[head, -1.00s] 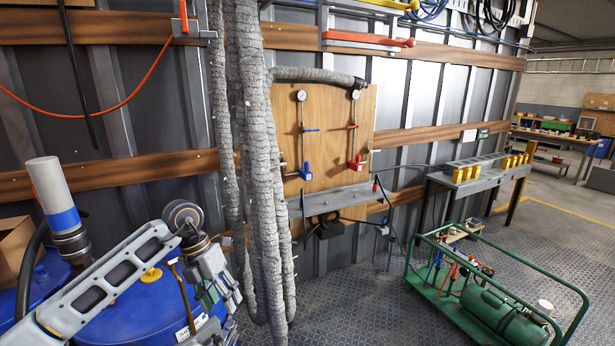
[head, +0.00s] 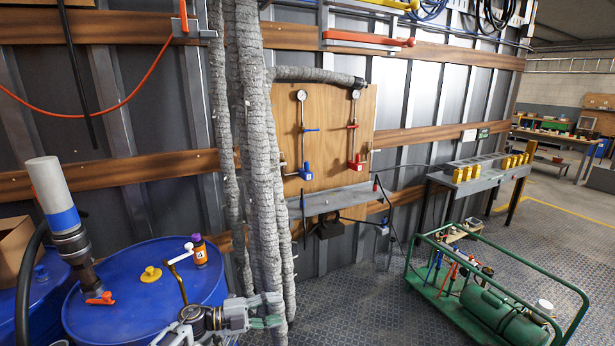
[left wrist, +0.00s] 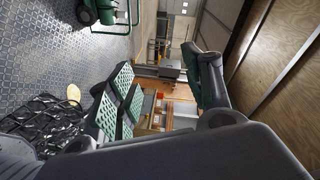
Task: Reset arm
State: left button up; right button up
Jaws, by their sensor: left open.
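My left gripper (head: 276,311) is at the bottom of the head view, just right of the blue drum and in front of the lower grey insulated hoses (head: 262,180). Its fingers point right. In the left wrist view its green-padded fingers (left wrist: 165,85) are spread wide with nothing between them. My right gripper is in neither view now.
A blue drum (head: 120,310) carries a small dark bottle (head: 199,251), a white-handled crank (head: 179,255) and a grey pump (head: 60,210). A green wheeled cart (head: 490,300) stands right. The patterned floor (head: 360,300) between is clear.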

pick_arm(q)
jog(key=a+f+n+t+y, duration=0.35)
jog(key=f+n, duration=0.25)
jog(key=f, duration=0.4)
jog(key=a+f+n+t+y, duration=0.35)
jog(key=a+f+n, duration=0.2)
jog(key=f, duration=0.45)
jog(key=s+a+f+n+y, duration=0.35)
jog(key=s+f, duration=0.25)
jog(key=f, duration=0.3)
jog(key=s+a+f+n+y, duration=0.2)
jog(key=s+f+n, duration=0.3)
jog(key=f, duration=0.4)
jog(key=s+a+f+n+g+y, duration=0.2)
jog(key=s+f+g, duration=0.1)
jog(key=s+f, duration=0.7)
jog(key=s+f+n+g, duration=0.1)
jog(key=s+f+g, duration=0.1)
jog(key=s, duration=0.9)
jog(key=s+f+n+g+y, duration=0.1)
jog(key=s+f+g, duration=0.2)
jog(key=s, duration=0.9)
jog(key=s+f+n+g, duration=0.1)
jog(key=s+f+g, duration=0.2)
jog(key=s, duration=0.8)
notch_tip(320, 180, down, 3)
jog(key=shift+s+d+r+n+y, duration=0.1)
jog(key=shift+s+d+n+y, duration=0.15)
jog(key=shift+s+n+y, duration=0.15)
